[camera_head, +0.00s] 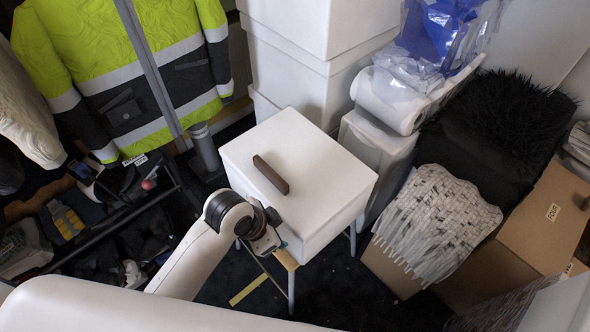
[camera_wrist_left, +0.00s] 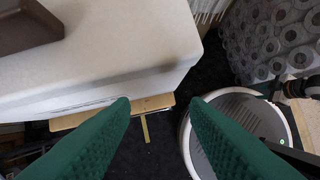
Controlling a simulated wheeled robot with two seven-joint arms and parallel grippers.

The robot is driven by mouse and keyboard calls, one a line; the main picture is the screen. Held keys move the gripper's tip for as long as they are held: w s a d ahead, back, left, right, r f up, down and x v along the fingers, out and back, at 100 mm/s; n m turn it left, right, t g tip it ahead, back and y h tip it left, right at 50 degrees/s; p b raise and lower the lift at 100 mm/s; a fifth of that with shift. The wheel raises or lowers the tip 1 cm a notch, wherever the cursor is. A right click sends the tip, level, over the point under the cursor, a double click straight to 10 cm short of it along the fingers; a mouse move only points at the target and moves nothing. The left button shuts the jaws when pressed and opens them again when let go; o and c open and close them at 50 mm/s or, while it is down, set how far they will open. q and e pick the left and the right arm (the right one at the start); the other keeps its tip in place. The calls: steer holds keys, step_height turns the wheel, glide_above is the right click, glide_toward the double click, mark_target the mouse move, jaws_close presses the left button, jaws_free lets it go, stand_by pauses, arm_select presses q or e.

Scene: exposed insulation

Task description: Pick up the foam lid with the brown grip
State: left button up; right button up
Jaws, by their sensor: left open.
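The white foam lid (camera_head: 310,158) tops a white box on a small stand in the middle of the head view. The brown grip (camera_head: 271,175) is a dark bar on top of the lid. In the left wrist view the lid (camera_wrist_left: 120,45) fills the upper left, with part of the brown grip (camera_wrist_left: 25,27) at the corner. My left gripper (camera_wrist_left: 160,104) is open and empty, its green fingers apart beside and below the box's edge. In the head view my left wrist is at the near side of the box, and the fingers are mostly hidden there.
Stacked white boxes (camera_head: 315,85) stand behind. A hi-vis jacket (camera_head: 125,75) hangs at the left. A shaggy pale mat (camera_head: 437,220) and cardboard boxes (camera_head: 545,220) are at the right. In the wrist view a round grey-white object (camera_wrist_left: 240,125) lies below right. Space above the lid is clear.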

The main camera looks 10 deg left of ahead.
mark_target(275, 175)
arm_select(q)
steer(key=w+d+r+m, duration=0.1)
steer(key=m, duration=0.1)
steer(key=w+d+r+m, duration=0.1)
steer(key=w+r+m, duration=0.1)
steer(key=shift+d+g, duration=0.25)
steer(key=shift+g, duration=0.05)
steer(key=w+m, duration=0.1)
steer(key=w+r+m, duration=0.1)
steer(key=m, duration=0.1)
steer(key=w+r+m, duration=0.1)
steer(key=shift+w+d+r+m+g, duration=0.2)
steer(key=shift+w+m+g, duration=0.2)
steer(key=w+a+r+m+g+y, duration=0.2)
steer(key=w+a+r+m+y, duration=0.1)
steer(key=w+a+r+m, duration=0.4)
steer(key=f, duration=0.5)
steer(key=shift+w+d+f, duration=0.15)
steer(key=shift+d+f, duration=0.05)
steer(key=shift+d, duration=0.05)
steer(key=f, duration=0.5)
steer(key=shift+w+d+f+b, duration=0.15)
steer(key=shift+d+f+b, duration=0.1)
steer(key=shift+f+b, duration=0.1)
jaws_close()
